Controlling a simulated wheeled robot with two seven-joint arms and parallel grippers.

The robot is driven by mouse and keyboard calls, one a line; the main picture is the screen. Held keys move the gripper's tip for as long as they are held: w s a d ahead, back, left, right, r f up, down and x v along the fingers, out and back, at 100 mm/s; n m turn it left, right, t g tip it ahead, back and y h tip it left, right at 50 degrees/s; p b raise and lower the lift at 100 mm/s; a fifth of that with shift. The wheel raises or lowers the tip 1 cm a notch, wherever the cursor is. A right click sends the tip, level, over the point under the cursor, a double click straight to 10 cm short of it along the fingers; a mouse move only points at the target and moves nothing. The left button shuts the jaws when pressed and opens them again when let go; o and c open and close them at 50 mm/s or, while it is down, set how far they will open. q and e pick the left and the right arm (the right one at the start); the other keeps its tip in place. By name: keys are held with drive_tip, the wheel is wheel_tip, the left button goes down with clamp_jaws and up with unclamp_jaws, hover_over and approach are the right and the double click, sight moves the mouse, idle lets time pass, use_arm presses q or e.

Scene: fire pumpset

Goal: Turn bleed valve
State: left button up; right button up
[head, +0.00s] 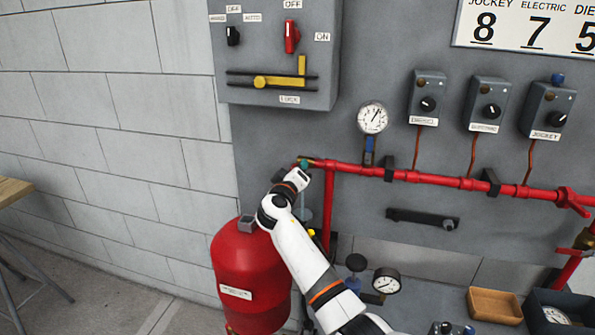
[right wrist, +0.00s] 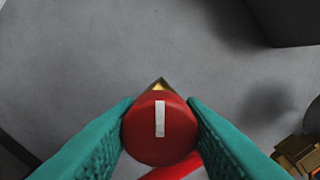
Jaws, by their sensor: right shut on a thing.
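The bleed valve's round red knob (right wrist: 160,128) fills the middle of the right wrist view. A white mark on its face stands nearly vertical, and a bit of brass shows behind its top. My right gripper (right wrist: 160,130) is shut on the knob, with one teal finger pressed to each side. In the head view my right gripper (head: 303,164) is at the left end of the red pipe (head: 345,168), beside a brass fitting. The knob is mostly hidden there by the gripper. My left gripper is not in view.
A pressure gauge (head: 372,118) stands above the pipe, and several control boxes are to its right. A grey switch panel (head: 280,50) is above the gripper. A red tank (head: 247,270) is below my arm. A wooden tray (head: 496,306) lies at lower right.

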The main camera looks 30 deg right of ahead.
drive_tip(key=n+p, duration=0.1)
drive_tip(key=n, duration=0.3)
drive_tip(key=shift+n+p, duration=0.3)
drive_tip(key=shift+n, duration=0.1)
drive_tip(key=n+p, duration=0.2)
drive_tip(key=n, duration=0.2)
drive_tip(key=shift+n, duration=0.3)
drive_tip(key=n+p, duration=0.3)
drive_tip(key=n, duration=0.2)
drive_tip(key=shift+r+p, duration=0.1)
drive_tip(key=shift+p, duration=0.25)
drive_tip(key=n+p, duration=0.2)
drive_tip(key=n, duration=0.2)
drive_tip(key=shift+f+n+p, duration=0.2)
drive_tip(key=shift+n+p, duration=0.15)
drive_tip(key=shift+n, duration=0.15)
drive_tip(key=o, duration=1)
drive_tip(key=shift+a, duration=0.1)
